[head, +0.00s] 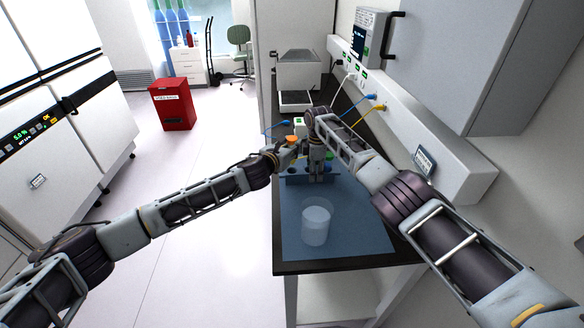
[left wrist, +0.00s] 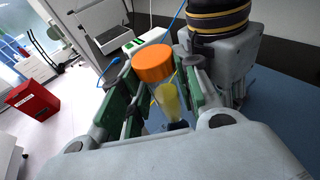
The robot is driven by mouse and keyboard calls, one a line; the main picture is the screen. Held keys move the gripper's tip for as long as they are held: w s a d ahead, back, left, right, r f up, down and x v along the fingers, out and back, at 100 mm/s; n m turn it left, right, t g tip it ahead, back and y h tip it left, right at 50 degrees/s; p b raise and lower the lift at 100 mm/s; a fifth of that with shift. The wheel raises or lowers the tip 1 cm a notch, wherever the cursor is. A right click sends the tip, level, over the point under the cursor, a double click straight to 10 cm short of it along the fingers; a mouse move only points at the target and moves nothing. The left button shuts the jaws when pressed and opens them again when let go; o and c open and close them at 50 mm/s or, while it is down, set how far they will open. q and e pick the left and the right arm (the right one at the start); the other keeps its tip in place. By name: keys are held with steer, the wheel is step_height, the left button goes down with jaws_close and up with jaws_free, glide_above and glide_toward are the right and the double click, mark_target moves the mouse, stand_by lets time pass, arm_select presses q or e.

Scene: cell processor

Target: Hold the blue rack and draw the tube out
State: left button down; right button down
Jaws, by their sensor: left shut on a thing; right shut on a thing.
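The tube is clear with yellow contents (left wrist: 167,98) and an orange cap (left wrist: 153,63). The cap also shows in the head view (head: 291,139). My left gripper (left wrist: 160,92) is shut on the tube below the cap, one finger on each side. I cannot tell whether the tube's lower end is inside the rack. The blue rack (head: 296,180) stands on the blue mat (head: 350,228), largely hidden by my arms. My right gripper (head: 316,176) points down at the rack and is shut on it; its fingertips are hard to make out.
A clear beaker (head: 317,226) stands on the mat in front of the rack. A small green cap (head: 328,157) shows behind my right gripper. A white machine (head: 298,75) stands at the bench's far end. A wall rail (head: 430,140) runs along the right. The mat's front right is clear.

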arm_select(q)
steer(key=shift+r, duration=3.05)
arm_select(e)
steer(key=c, duration=0.6)
jaws_free()
steer(key=shift+c, duration=0.2)
steer(key=shift+r, duration=0.15)
step_height(320, 180, up, 12)
steer(key=shift+f, duration=0.2)
